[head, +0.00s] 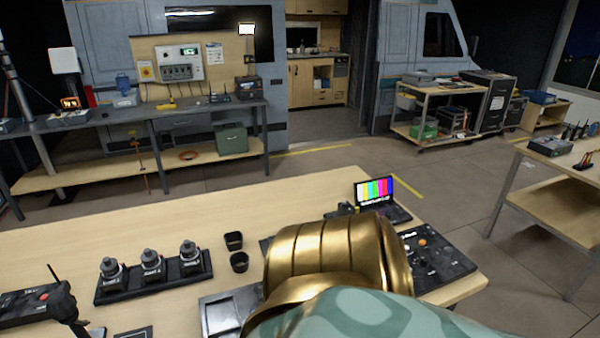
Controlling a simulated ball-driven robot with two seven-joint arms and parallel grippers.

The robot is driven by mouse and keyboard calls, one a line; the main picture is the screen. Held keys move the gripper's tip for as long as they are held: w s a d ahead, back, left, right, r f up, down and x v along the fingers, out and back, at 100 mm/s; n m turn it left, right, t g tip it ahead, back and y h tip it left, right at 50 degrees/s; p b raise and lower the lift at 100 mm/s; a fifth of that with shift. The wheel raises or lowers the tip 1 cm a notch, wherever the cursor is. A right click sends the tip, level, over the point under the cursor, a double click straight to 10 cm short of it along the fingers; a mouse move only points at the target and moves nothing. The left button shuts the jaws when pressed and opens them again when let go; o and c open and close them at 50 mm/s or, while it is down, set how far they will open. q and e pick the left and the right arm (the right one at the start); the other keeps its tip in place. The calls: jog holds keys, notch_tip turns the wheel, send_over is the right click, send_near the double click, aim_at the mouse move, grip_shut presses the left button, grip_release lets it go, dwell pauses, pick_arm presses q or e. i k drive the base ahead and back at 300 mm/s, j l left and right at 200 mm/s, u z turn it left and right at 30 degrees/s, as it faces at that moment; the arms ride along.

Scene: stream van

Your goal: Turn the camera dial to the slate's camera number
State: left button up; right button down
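No slate with a readable camera number shows. Three dark knob-topped units with small white labels (151,266) stand in a row on a black base (112,293) on the near table; the labels are too small to read. A black control panel (436,258) with an orange button and small knobs lies at the table's right end. I cannot tell which of these carries the camera dial. A large gold and teal part of my own body covers the table's front middle and part of the panel.
A laptop with colour bars (375,191) stands at the near table's (130,232) back right. Two black cups (239,262), a grey tray (229,312) and a black device with an antenna (38,304) are also on it. Floor separates it from the back workbench (195,112).

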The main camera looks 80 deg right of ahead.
aim_at(448, 251)
jog(key=k+z, duration=0.1)
jog(key=z, duration=0.35)
jog(key=k+j+z, duration=0.1)
jog(key=z, duration=0.35)
jog(key=k+z, duration=0.15)
jog(key=z, duration=0.3)
